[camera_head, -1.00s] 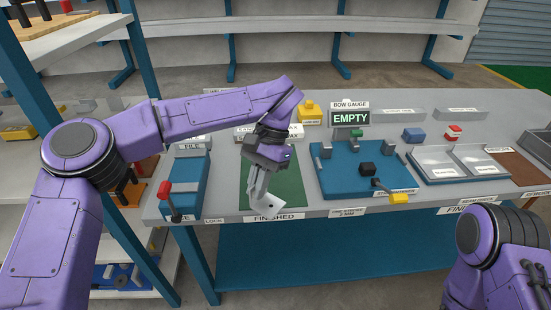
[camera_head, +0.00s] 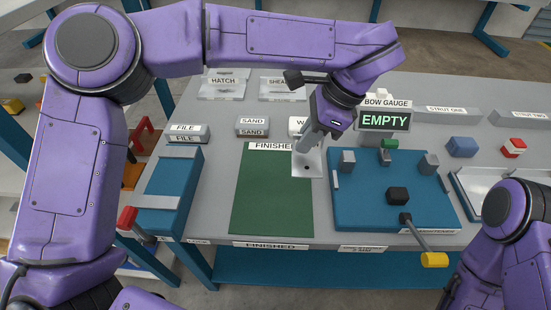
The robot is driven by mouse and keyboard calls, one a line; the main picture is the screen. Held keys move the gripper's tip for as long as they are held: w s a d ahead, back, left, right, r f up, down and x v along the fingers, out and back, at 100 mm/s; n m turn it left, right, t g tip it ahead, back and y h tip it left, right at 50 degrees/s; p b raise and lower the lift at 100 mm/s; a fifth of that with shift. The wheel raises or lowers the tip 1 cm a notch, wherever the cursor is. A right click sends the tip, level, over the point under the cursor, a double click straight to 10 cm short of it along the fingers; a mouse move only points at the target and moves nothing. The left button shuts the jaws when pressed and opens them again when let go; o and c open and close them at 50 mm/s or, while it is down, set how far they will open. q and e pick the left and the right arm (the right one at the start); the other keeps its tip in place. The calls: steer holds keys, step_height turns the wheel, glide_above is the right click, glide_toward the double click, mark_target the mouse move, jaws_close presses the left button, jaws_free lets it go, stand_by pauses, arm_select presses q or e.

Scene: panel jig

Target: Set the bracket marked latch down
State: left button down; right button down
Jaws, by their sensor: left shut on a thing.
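My left gripper (camera_head: 306,143) is shut on a pale grey metal bracket (camera_head: 308,165), a flat plate with a small dark hole. The bracket is at the back right corner of the green mat marked FINISHED (camera_head: 270,200), over the gap between the mat and the blue jig. I cannot tell whether it touches the surface. No latch mark is legible on it, and its upper part is hidden by the gripper. My right arm shows at the lower right, but its gripper is out of view.
The blue jig (camera_head: 360,215) stands right of the mat, with grey blocks and a yellow-ended lever (camera_head: 434,260). The BOW GAUGE display (camera_head: 385,120) behind it reads EMPTY. A blue fixture (camera_head: 170,190) with a red handle stands left. FILE and SAND blocks (camera_head: 252,127) sit behind the mat.

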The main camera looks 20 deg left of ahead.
arm_select(q)
steer(key=a+f, duration=0.4)
steer(key=w+a+f, duration=0.1)
steer(key=a+f, duration=0.1)
steer(key=shift+w+a+f+p, duration=0.1)
steer(key=shift+a+f+p, duration=0.1)
steer(key=shift+p, duration=0.15)
steer(key=f, duration=0.3)
steer(key=shift+w+a+f, duration=0.1)
steer(key=shift+a+f, duration=0.2)
steer(key=shift+f, duration=0.1)
steer(key=shift+f, duration=0.15)
steer(key=c, duration=1.2)
jaws_free()
